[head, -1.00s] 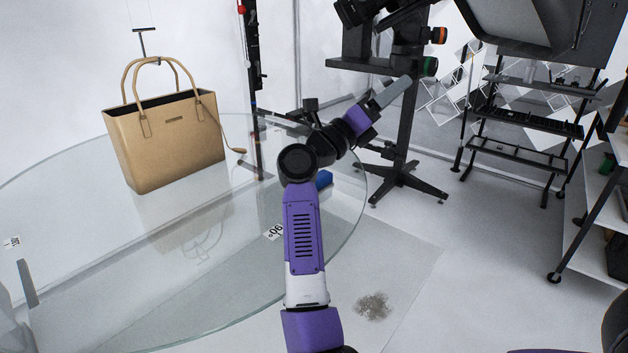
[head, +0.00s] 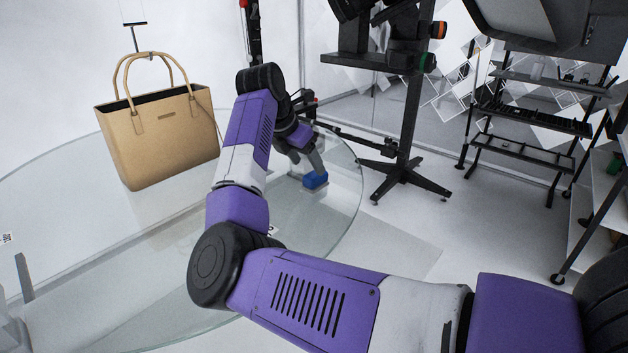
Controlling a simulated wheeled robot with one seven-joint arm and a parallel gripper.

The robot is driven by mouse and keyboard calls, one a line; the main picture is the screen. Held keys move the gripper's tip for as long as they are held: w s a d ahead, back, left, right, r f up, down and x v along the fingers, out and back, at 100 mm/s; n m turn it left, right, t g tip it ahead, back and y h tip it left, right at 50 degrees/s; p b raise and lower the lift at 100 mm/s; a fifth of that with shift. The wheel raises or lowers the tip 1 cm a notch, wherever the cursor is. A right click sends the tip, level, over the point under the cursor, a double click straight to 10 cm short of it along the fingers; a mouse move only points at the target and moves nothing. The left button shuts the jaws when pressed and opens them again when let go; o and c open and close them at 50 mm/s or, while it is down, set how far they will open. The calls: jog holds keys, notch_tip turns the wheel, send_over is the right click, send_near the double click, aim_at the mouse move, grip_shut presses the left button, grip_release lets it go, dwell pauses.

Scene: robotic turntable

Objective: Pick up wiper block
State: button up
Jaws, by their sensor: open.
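The wiper block (head: 315,181) is a small blue block lying on the glass turntable (head: 165,262), near its right edge. My gripper (head: 317,165) points down at the block from just above and slightly behind it. Its grey fingers end at or very near the block's top; I cannot tell whether they touch it. The gripper is open, though the gap between the fingers is hard to see at this angle. My purple and white arm covers the middle and lower part of the glass.
A black camera stand (head: 402,130) is on the floor to the right of the glass. A shelf rack (head: 530,115) stands further right. The glass around the block's front is clear.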

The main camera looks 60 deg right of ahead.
aim_at(315, 174)
jog(key=shift+p+x, duration=0.45)
jog(key=shift+x, duration=3.1)
jog(key=shift+d+r, duration=0.1)
jog(key=shift+d, duration=0.05)
grip_shut()
jog(key=shift+r, duration=0.1)
notch_tip(315, 174, up, 10)
jog(key=shift+f+b, duration=0.1)
jog(key=shift+b, duration=0.3)
